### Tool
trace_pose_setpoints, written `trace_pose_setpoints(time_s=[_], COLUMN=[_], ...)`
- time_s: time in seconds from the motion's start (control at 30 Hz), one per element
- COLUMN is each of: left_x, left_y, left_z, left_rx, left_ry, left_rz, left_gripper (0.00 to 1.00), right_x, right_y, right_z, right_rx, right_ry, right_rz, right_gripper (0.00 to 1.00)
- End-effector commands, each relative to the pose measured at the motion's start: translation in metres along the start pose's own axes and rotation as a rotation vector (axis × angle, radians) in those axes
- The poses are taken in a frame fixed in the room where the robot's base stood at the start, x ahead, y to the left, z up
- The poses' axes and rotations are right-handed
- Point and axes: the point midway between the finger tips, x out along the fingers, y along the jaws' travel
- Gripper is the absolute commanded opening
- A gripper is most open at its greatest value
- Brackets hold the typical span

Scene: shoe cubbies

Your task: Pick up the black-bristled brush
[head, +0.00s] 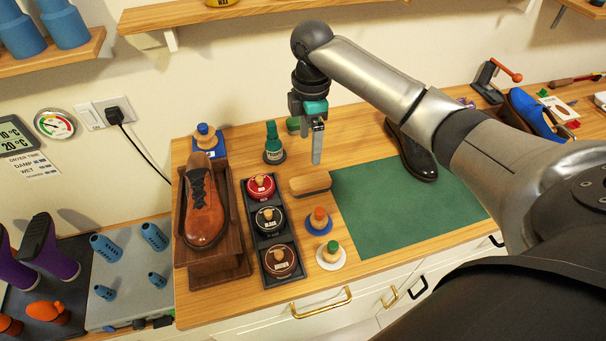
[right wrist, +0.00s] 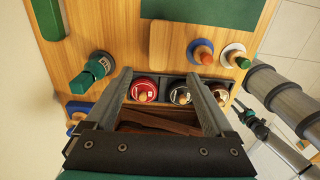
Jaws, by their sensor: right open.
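A wooden-backed brush (head: 310,184) lies on the bench at the left edge of the green mat (head: 400,205). It also shows in the right wrist view (right wrist: 172,45); its bristles are underneath and I cannot make out their colour. My right gripper (head: 317,150) is open and empty, pointing down above and slightly behind the brush in the head view. In the right wrist view my right gripper's fingers (right wrist: 165,90) are spread apart, with the brush beyond their tips. My left gripper (right wrist: 248,117) appears small at the right of the right wrist view; its jaws are unclear.
A tray (head: 262,215) of polish tins and a brown shoe (head: 204,208) on a wooden stand are left of the brush. A green bottle (head: 273,145) stands behind. Two knobbed daubers (head: 319,221) (head: 331,254) are in front. A black shoe (head: 415,155) is at the mat's back.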

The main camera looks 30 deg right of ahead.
Motion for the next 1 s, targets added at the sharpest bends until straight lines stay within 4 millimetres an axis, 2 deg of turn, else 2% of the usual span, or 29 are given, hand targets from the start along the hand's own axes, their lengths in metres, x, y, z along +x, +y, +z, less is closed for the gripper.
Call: trace_pose_setpoints(time_s=[0.1,0.27,0.4,0.7,1.0], left_x=[0.003,0.007,0.01,0.015,0.023], left_y=[0.003,0.005,0.005,0.003,0.003], left_z=[0.02,0.035,0.034,0.017,0.018], left_rx=[0.0,0.0,0.001,0.001,0.002], left_ry=[-0.031,-0.054,-0.052,-0.024,-0.023], left_rz=[0.004,0.007,0.006,0.004,0.004], left_gripper=[0.5,0.5,0.5,0.5,0.5], right_x=[0.026,0.061,0.083,0.104,0.142], right_y=[-0.002,-0.001,-0.001,0.002,0.006], right_z=[-0.001,0.0,-0.001,0.001,0.003], right_rx=[-0.001,0.001,0.0,0.0,-0.001], right_ry=[0.0,-0.001,0.0,0.0,0.0], right_rz=[-0.007,-0.006,-0.003,-0.002,-0.002], right_gripper=[0.88,0.88,0.88,0.88,0.88])
